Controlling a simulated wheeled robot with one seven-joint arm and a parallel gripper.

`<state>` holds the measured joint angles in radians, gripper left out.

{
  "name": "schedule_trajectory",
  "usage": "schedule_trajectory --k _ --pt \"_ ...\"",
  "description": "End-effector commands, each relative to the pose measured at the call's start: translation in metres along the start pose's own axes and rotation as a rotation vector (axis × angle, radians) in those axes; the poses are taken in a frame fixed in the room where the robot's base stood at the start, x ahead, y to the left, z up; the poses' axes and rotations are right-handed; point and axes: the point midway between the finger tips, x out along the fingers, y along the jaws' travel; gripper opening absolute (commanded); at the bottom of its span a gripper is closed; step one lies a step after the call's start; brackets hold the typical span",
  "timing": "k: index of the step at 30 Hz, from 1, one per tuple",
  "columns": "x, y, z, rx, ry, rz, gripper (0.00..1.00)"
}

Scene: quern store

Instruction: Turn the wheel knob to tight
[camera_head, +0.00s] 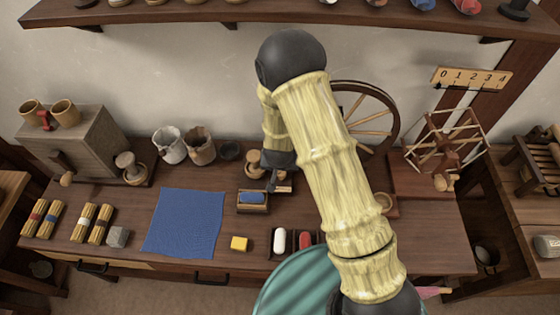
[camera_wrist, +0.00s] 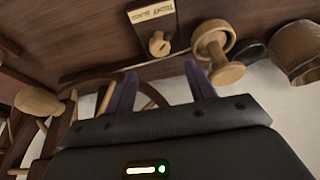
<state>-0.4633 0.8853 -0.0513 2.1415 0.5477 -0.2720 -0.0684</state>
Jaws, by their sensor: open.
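The wheel knob (camera_wrist: 158,43) is a small pale wooden knob on a dark plate in the wrist view. A cream label (camera_wrist: 150,14) beside it seems to read "tight" and another word, too small to be sure. The spinning wheel (camera_head: 370,115) stands at the back, partly behind my arm; part of its rim shows in the wrist view (camera_wrist: 145,90). My gripper (camera_wrist: 160,72) is open and empty, with its two fingers apart and the knob beyond their tips. In the head view my gripper (camera_head: 279,180) is over the middle of the bench, largely covering the knob's place.
A wooden spool-like piece (camera_wrist: 212,38) stands close beside the knob, with a dark bowl (camera_wrist: 250,52) and a cup (camera_wrist: 300,52) beyond.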

Motion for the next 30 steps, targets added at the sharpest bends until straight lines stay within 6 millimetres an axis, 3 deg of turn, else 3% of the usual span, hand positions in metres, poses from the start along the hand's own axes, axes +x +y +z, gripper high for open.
schedule_trajectory --k 6,13,30 --pt "-0.039 -0.001 -0.001 -0.002 0.004 -0.002 0.55" --pt "-0.071 -0.001 -0.001 -0.001 0.002 -0.001 0.55" --pt "-0.077 0.000 0.000 0.000 0.000 -0.001 0.55"
